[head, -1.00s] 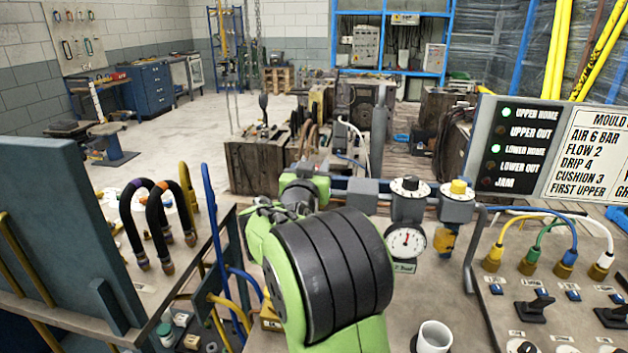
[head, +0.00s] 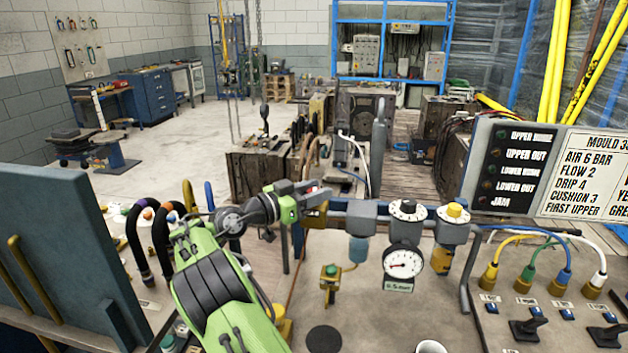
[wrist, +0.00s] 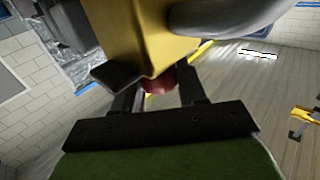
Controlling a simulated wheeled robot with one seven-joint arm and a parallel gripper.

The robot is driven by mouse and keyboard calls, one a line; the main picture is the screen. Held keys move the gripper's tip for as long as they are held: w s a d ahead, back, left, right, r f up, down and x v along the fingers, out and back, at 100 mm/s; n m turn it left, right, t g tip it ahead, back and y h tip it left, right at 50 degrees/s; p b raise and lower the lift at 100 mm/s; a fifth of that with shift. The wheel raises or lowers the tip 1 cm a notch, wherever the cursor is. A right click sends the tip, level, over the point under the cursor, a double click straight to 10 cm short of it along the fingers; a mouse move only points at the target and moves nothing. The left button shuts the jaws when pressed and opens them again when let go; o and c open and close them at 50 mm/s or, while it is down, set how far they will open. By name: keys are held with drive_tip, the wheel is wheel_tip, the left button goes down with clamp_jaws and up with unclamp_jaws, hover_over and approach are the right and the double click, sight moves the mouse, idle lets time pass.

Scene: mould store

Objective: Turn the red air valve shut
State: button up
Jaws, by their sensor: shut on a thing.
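The red air valve's handle shows in the wrist view (wrist: 158,82) as a dark red piece between my fingers. Its yellow body (wrist: 150,40) is just beyond them; in the head view the brassy body (head: 315,215) sits at the left end of the air line. My gripper (head: 312,194) is shut on the handle; its fingers also show in the wrist view (wrist: 159,95). Most of the handle is hidden by the fingers and body. The round pressure gauge (head: 403,262) has its needle pointing left.
To the right on the line are a black-and-white dial (head: 407,210) and a yellow-topped knob (head: 454,211). The lamp panel (head: 503,165) shows no bright lamp. Coloured hoses (head: 545,250) and switches stand at right. A white mug (head: 430,347) stands at the front.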

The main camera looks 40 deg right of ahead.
drive_tip(key=shift+f+g, duration=0.1)
drive_tip(key=shift+g, duration=0.3)
drive_tip(key=o, duration=0.9)
drive_tip(key=shift+d, duration=0.1)
drive_tip(key=a+p, duration=0.1)
drive_tip(key=a, duration=0.3)
drive_tip(key=w+a, duration=0.1)
drive_tip(key=a, duration=0.3)
drive_tip(key=a+p, duration=0.1)
drive_tip(key=a, duration=0.3)
drive_tip(key=shift+w+p, duration=0.3)
drive_tip(key=shift+w, duration=0.05)
